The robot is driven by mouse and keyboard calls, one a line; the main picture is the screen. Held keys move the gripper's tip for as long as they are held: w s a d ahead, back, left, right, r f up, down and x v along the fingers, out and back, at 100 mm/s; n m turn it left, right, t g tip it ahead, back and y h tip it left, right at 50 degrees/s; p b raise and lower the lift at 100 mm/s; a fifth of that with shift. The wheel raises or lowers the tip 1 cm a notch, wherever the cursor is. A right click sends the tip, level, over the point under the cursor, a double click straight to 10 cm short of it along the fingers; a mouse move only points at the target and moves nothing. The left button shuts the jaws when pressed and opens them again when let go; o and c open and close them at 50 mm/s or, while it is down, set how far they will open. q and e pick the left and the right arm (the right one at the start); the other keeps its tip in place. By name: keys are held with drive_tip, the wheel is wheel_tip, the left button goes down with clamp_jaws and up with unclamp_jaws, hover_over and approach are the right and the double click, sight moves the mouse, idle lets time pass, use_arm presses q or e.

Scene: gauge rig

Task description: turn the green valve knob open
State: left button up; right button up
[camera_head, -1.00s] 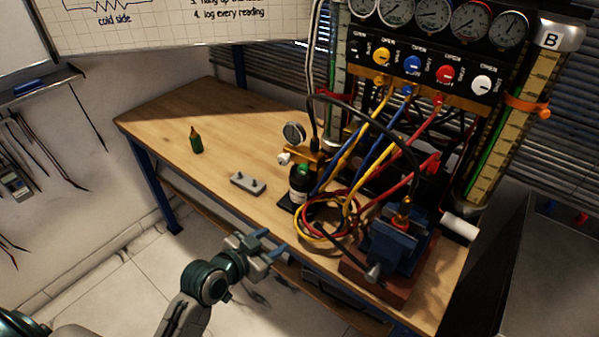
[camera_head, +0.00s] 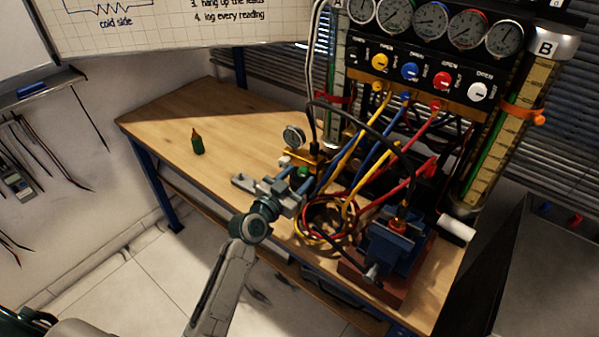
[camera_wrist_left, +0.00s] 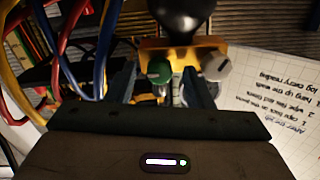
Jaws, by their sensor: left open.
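The green valve knob (camera_wrist_left: 159,70) sits on the brass valve block (camera_wrist_left: 182,45), left of a white knob (camera_wrist_left: 215,66), in the left wrist view. In the head view the green knob (camera_head: 304,172) shows partly behind the fingers, below the brass block (camera_head: 314,156). My left gripper (camera_head: 303,181) is open at the workbench, close to the knob. In the left wrist view its two fingers (camera_wrist_left: 162,87) stand either side of the green knob's line of sight; I cannot tell whether they touch it. My right gripper is not in view.
Yellow, blue and red hoses (camera_head: 345,205) loop right of the gripper. A blue vise (camera_head: 392,240) stands at the bench's front right. A round gauge (camera_head: 293,137) sits beside the valve block.

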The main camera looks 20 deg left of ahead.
use_arm(q)
drive_tip(key=shift+w+d, duration=0.2)
drive_tip(key=shift+w, duration=0.4)
drive_tip(key=c, duration=1)
